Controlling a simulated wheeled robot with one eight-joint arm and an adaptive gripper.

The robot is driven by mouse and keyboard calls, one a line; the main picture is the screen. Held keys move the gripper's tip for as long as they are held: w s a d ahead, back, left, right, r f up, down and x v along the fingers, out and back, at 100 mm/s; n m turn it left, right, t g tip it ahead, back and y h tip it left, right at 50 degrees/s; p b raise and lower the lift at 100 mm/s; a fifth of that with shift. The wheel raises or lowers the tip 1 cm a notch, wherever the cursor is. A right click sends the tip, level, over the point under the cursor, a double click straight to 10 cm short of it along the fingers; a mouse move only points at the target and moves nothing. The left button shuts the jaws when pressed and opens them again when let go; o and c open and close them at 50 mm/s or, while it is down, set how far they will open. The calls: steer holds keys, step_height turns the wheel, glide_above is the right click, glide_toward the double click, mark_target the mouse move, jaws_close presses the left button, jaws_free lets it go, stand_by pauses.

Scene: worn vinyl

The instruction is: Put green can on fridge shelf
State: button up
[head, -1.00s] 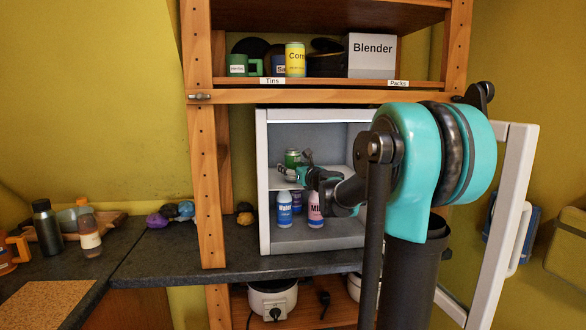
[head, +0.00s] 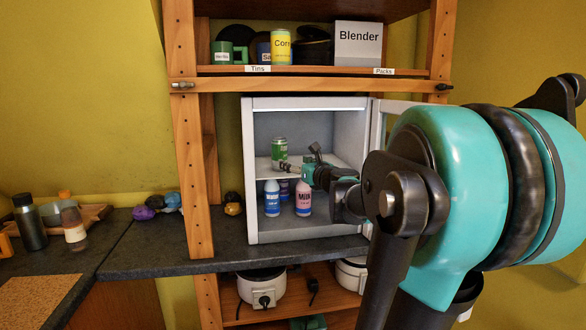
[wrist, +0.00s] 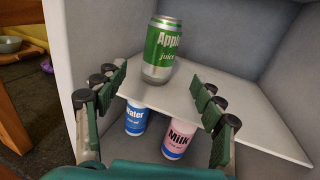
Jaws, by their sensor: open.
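The green can (head: 280,150), labelled apple juice, stands upright on the white fridge shelf (head: 262,165) inside the open fridge (head: 249,190). It also shows in the wrist view (wrist: 163,50), beyond my fingertips, with clear space between it and the fingers. My gripper (wrist: 165,93) is open and empty, with its fingers apart at the front edge of the shelf (wrist: 245,120). In the head view my gripper (head: 300,160) reaches into the fridge from the right, just right of the can.
The fridge door is open to the right, largely behind my arm. A wooden upright (head: 196,170) stands left of the fridge. The shelf right of the can looks clear.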

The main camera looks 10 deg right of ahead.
steer(key=s+a+f+n+g+y, duration=0.1)
steer(key=s+a+f+n+g, duration=0.25)
steer(key=s+f+n, duration=0.4)
steer(key=s+a+f+n+g, duration=0.3)
steer(key=s+a+f+n, duration=0.15)
steer(key=f+n, duration=0.55)
steer(key=s+d+f+n+g+h, duration=0.3)
steer(key=s+d+f+n, duration=0.1)
steer(key=s+f+n, duration=0.3)
steer(key=s+d+f+n+g+h, duration=0.3)
steer(key=s+f+n, duration=0.5)
steer(key=s+f, duration=0.3)
step_height(320, 180, down, 2)
steer(key=shift+s+d+h, duration=0.25)
steer(key=shift+d+h, duration=0.05)
steer(key=shift+d, duration=0.5)
steer(key=shift+g, duration=0.25)
